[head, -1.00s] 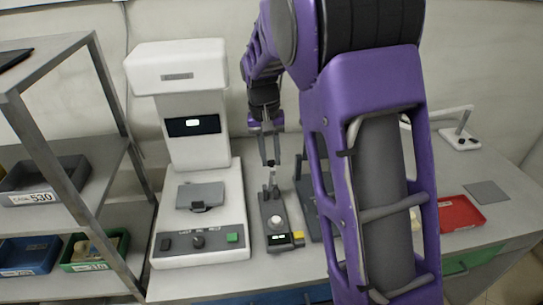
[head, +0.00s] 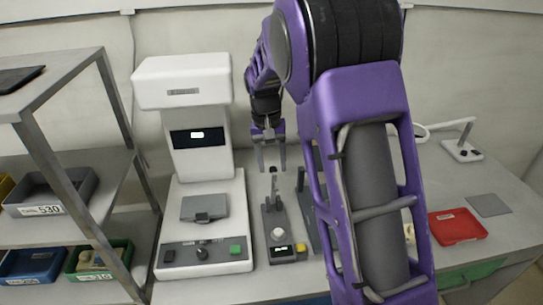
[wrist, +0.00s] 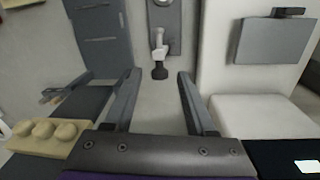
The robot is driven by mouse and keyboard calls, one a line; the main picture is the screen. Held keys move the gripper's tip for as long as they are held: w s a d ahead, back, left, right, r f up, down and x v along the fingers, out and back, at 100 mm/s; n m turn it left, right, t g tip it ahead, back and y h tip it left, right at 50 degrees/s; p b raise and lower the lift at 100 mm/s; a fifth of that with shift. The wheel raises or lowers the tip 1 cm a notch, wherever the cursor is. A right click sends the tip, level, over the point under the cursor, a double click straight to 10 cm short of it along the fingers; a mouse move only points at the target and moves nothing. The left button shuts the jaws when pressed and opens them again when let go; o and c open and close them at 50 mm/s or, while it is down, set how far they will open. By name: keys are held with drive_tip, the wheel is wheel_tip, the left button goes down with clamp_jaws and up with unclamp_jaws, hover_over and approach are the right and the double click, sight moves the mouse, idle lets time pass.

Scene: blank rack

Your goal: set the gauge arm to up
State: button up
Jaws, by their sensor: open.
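The gauge (head: 279,236) is a narrow dark device on the bench with a round pale dial, a small lit display and a yellow button. Its gauge arm (head: 275,190) is a short grey lever with a dark knob at the rear end. In the wrist view the arm (wrist: 158,52) shows with its black knob towards me. My gripper (head: 272,166) is open and empty, fingers pointing down at the knob. In the wrist view the gripper (wrist: 158,78) has its fingertips either side of the knob's line; I cannot tell whether they touch it.
A white machine (head: 203,222) with a grey plate stands close to the left of the gauge. A dark blue-grey stand (head: 308,212) is close on its right, partly behind my arm. A shelf rack with bins is at far left. A red tray (head: 457,226) lies at right.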

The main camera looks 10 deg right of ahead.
wheel_tip(320, 180, up, 17)
drive_tip(key=a+p, duration=0.1)
drive_tip(key=p, duration=0.1)
drive_tip(key=shift+w+a+r, duration=0.15)
drive_tip(key=shift+a+r, duration=0.05)
drive_tip(key=shift+a, duration=0.1)
